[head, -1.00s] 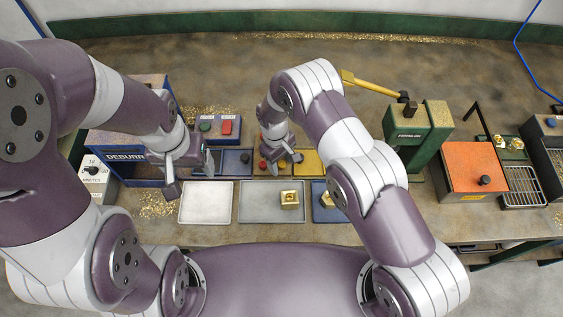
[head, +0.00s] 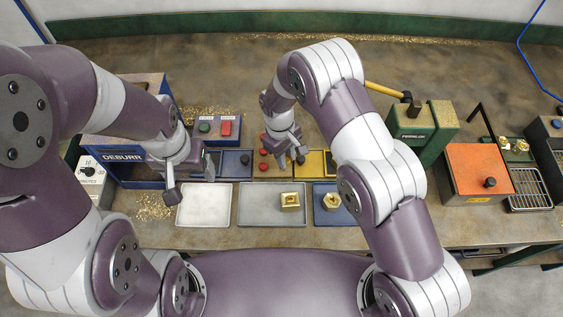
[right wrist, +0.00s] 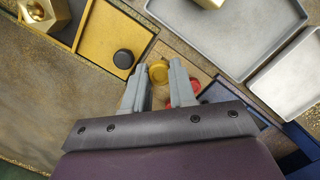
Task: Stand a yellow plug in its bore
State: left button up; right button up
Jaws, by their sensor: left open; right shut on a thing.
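My right gripper (head: 290,162) is over the wooden plug block (head: 272,172), near its edge with the yellow tray. In the right wrist view its two fingers (right wrist: 158,92) are closed around a yellow plug (right wrist: 158,72), whose round top shows between the fingertips. I cannot tell whether the plug is clear of the block, and the fingers hide its lower part. Red plugs (head: 263,166) stand in the block; they also show beside and behind the fingers in the right wrist view (right wrist: 195,86). My left gripper (head: 192,172) is open and empty over the left end of the bench.
The yellow tray (head: 309,170) with a black knob adjoins the block. The blue tray (head: 231,170) is on its other side. In front are a pale tray (head: 205,212), a grey tray (head: 260,215) holding a brass part (head: 290,201), and a blue mat (head: 325,217) with a brass nut (head: 331,202).

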jog(key=s+d+r, duration=0.6)
jog(key=d+r, duration=0.2)
jog(key=r, duration=0.1)
jog(key=shift+d, duration=0.25)
